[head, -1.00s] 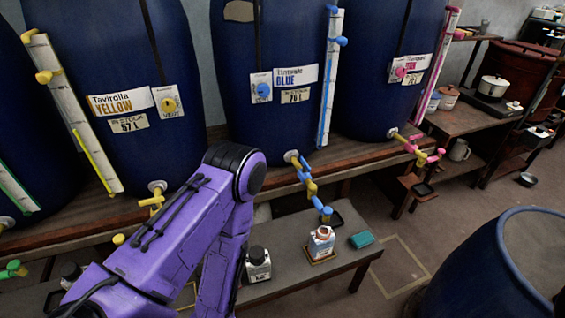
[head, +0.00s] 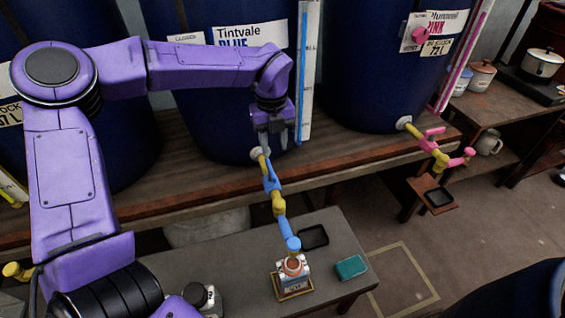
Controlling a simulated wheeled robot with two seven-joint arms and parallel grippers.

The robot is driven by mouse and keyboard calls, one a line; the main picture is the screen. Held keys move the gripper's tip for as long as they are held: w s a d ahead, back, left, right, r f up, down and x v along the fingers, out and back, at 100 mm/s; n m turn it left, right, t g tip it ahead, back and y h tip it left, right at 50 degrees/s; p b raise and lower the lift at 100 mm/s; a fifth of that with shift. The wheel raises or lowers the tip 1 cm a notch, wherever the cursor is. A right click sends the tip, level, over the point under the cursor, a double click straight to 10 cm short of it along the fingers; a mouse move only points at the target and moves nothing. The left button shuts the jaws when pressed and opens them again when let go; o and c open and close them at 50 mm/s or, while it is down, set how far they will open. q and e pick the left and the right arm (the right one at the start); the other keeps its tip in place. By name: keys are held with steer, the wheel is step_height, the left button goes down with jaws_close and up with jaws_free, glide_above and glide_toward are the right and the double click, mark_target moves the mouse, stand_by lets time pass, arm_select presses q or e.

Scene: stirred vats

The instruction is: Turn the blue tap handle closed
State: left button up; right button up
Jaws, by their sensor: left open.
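The blue tap (head: 278,205) comes out of the front of the vat labelled BLUE (head: 215,125), with yellow and blue sections angling down to a blue spout (head: 291,243). Its blue handle (head: 271,182) is on the upper part of the tap. My left gripper (head: 275,147) is open and points down, just above the handle near the tap's root, with nothing seen between its fingers. I cannot tell whether a finger touches the tap. An open-topped bottle (head: 293,268) stands on a small tray (head: 279,293) under the spout. My right gripper is not in view.
A green sponge-like block (head: 351,267) and a dark shallow tray (head: 314,237) lie on the grey bench (head: 240,258). A dark-capped bottle (head: 202,299) is partly hidden by my arm. The pink tap (head: 436,150) stands off to the right. A blue barrel is at the lower right.

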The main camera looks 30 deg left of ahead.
mark_target(270, 167)
arm_select(q)
steer(key=f, duration=0.6)
steer(key=s+f, duration=0.1)
steer(key=f, duration=0.2)
steer(key=shift+a, duration=0.2)
steer(key=shift+s+r, duration=0.15)
steer(key=shift+s, duration=0.15)
steer(key=shift+w, duration=0.1)
jaws_close()
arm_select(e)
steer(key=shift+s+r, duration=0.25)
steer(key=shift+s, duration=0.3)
